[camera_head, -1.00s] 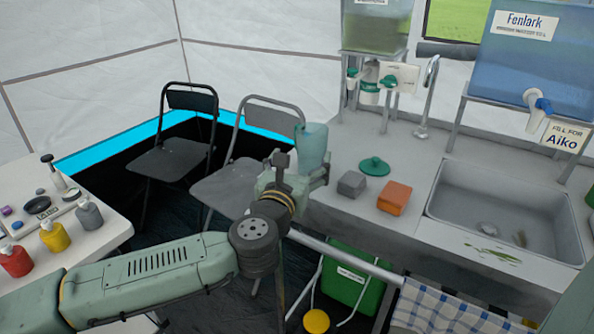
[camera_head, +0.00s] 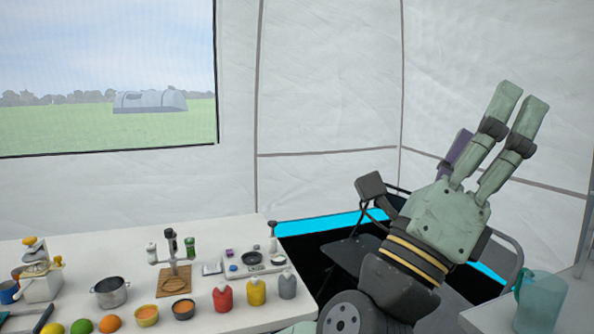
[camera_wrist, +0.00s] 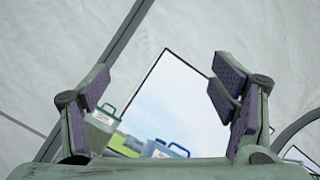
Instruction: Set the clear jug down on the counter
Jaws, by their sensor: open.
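The clear jug (camera_head: 540,303) is see-through and bluish-teal, with a handle on its left side. It stands upright at the lower right of the head view, on the near-left end of the counter (camera_head: 485,319). The frame's lower edge cuts off its base. My gripper (camera_head: 518,98) is raised above and to the left of the jug, fingers pointing up and apart from it. In the wrist view my gripper (camera_wrist: 164,82) is open, with nothing between its fingers. The jug is not visible in the wrist view.
A white table (camera_head: 250,312) at the left carries bottles, a pot (camera_head: 110,292), bowls and fruit. Folding chairs (camera_head: 350,255) stand behind my arm.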

